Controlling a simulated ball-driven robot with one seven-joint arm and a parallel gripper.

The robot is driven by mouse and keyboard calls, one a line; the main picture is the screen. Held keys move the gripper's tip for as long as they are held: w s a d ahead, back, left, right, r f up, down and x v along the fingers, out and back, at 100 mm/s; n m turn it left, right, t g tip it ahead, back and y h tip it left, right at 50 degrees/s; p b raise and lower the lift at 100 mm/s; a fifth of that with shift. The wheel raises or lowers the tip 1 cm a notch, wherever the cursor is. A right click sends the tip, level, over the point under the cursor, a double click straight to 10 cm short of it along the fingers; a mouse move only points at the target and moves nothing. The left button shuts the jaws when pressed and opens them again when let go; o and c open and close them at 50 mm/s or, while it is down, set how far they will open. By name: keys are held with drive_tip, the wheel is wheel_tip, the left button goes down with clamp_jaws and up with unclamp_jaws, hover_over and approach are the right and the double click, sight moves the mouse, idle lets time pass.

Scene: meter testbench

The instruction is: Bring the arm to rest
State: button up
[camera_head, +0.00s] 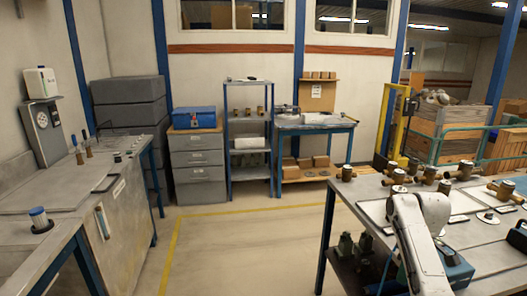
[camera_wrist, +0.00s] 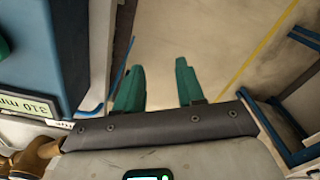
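My gripper (camera_wrist: 159,66) shows in the wrist view with two green fingers standing apart and nothing between them. Bare floor with a yellow line lies beyond the fingertips. In the camera_head view my pale arm (camera_head: 418,240) reaches down at the right, in front of the metal bench (camera_head: 488,262). The gripper itself cannot be made out in that view.
Several brass meters (camera_head: 397,176) stand on the bench. In the wrist view a blue device with a numeric display (camera_wrist: 28,106) and a brass part (camera_wrist: 36,156) are close at left. A grey test cabinet (camera_head: 130,205) stands left. The middle floor (camera_head: 250,245) is clear.

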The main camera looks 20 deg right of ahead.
drive_tip(key=s+a+f+m, duration=0.1)
drive_tip(key=s+a+f, duration=0.4)
drive_tip(key=a, duration=0.5)
drive_tip(key=s+a+f, duration=0.2)
drive_tip(key=a+f, duration=0.6)
drive_tip(key=a, duration=0.2)
drive_tip(key=s+a+m, duration=0.1)
drive_tip(key=s+a, duration=0.4)
drive_tip(key=s, duration=0.5)
drive_tip(key=s+a+m, duration=0.1)
drive_tip(key=s+a, duration=0.5)
drive_tip(key=s, duration=0.4)
drive_tip(key=shift+s+r+m+t, duration=0.25)
drive_tip(key=shift+r+m+t, duration=0.05)
drive_tip(key=shift+r, duration=0.15)
